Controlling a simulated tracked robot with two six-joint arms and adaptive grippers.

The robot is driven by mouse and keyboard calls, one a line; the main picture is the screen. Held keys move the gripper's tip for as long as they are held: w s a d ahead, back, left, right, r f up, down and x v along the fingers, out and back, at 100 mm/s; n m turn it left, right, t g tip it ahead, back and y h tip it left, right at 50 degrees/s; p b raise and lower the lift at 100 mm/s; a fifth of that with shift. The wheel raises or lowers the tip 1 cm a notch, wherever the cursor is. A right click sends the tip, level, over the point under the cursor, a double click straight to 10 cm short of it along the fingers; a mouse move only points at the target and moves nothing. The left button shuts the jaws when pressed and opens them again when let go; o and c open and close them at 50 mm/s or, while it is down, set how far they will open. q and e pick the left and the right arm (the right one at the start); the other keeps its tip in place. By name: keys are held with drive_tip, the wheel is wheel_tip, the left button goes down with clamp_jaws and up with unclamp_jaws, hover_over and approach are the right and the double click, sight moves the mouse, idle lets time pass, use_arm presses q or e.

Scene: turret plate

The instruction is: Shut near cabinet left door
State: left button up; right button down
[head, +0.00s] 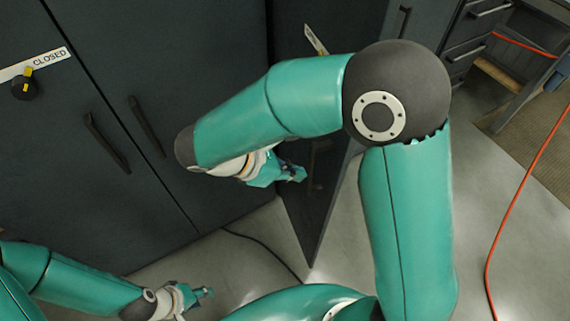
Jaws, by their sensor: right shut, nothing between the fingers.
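A dark grey cabinet door (309,222) stands ajar in the middle of the head view, its lower free corner swung out over the floor. A handle (318,160) shows on its face, partly behind my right arm. My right gripper (301,175) is shut and empty, in front of this door face and close to the handle; I cannot tell if it touches the door. My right arm hides much of the door's upper part. My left gripper (205,292) is low at the left, over the floor and away from the door; its finger opening is unclear.
A black cable (262,243) and an orange cord (510,205) lie on the floor. Drawers (475,30) stand at top right. Floor at right is mostly clear.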

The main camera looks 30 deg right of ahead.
sight(333, 173)
drive_tip(key=shift+s+d+f+p, duration=0.2)
drive_tip(key=shift+d+f, duration=0.3)
drive_tip(key=shift+d, duration=0.65)
drive_tip(key=shift+s+d+f+p, duration=0.1)
drive_tip(key=shift+d+f+p, duration=0.3)
drive_tip(key=shift+d, duration=0.75)
drive_tip(key=shift+s+d+f+p, duration=0.15)
drive_tip(key=shift+d+f, duration=0.45)
drive_tip(key=shift+d, duration=0.55)
drive_tip(key=shift+d, duration=0.1)
